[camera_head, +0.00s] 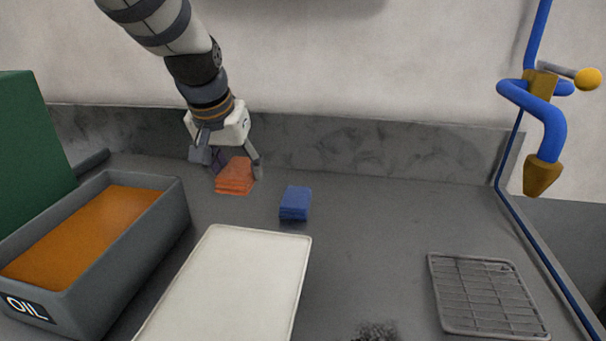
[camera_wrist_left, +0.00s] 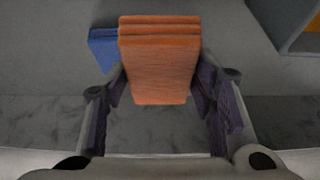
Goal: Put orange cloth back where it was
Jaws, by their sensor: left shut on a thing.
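My left gripper (camera_head: 230,165) is at the back of the grey counter and is shut on the folded orange cloth (camera_head: 235,177). In the left wrist view, the orange cloth (camera_wrist_left: 159,60) sits between the two fingers, stacked in layers and sticking out past the fingertips. I cannot tell whether its underside touches the counter. The folded blue cloth (camera_head: 296,202) lies on the counter just right of and nearer than the orange one. In the left wrist view, the blue cloth (camera_wrist_left: 103,48) is partly hidden behind it. My right gripper is not in view.
A grey bin of orange oil (camera_head: 180,215) stands at the left, with a green box (camera_head: 30,140) behind it. A pale tray (camera_head: 235,285) lies front centre, and a wire rack (camera_head: 487,296) front right. A blue pipe with a brass nozzle (camera_head: 541,177) hangs at right. The middle right counter is clear.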

